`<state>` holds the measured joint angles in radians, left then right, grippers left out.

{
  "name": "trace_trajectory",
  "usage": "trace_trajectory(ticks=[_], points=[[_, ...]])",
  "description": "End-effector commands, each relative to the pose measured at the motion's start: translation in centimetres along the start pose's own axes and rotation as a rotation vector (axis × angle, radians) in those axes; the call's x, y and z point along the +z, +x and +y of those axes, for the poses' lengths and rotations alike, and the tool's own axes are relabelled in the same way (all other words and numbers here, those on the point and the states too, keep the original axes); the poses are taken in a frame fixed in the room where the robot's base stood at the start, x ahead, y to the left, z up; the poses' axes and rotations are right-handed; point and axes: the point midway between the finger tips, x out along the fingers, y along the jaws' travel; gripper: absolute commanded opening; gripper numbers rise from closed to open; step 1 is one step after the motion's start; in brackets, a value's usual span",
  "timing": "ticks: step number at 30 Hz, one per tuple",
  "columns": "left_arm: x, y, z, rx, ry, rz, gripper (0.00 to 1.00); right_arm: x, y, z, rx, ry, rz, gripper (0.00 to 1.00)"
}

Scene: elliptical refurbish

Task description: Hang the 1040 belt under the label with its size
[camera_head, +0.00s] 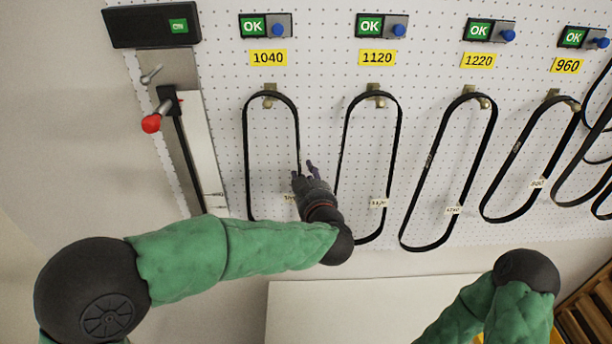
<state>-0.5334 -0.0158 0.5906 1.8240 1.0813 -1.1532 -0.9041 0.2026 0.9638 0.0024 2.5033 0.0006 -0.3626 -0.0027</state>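A black belt (247,150) hangs in a long loop from a brass hook (269,90) below the yellow 1040 label (268,58). A small white tag (289,198) sits at its lower right; its print is partly hidden by my gripper. My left gripper (303,169) is beside the right strand of this belt, low on the loop, between it and the belt under 1120. Its fingers look apart; I see nothing clearly held between them. It hides the lower right part of the loop. My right gripper is out of view; only part of my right arm shows at bottom right.
More belts hang to the right: one under 1120 (399,140), one under 1220 (430,160), one under 960 (518,150), others at the right edge. A measuring rig with a red-knobbed lever (151,123) stands left. A pale surface (350,310) is below.

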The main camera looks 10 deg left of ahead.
Motion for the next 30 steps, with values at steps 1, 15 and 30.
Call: trace_trajectory(ticks=[1,15,30], points=[[0.0,-0.3,0.1,0.002,0.0,0.001,0.36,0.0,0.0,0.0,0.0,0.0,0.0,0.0],[0.0,-8.6,0.2,0.006,0.001,0.002,0.36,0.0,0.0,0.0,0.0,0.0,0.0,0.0],[0.1,-11.9,0.0,0.0,0.001,-0.001,0.36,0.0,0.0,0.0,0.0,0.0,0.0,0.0]])
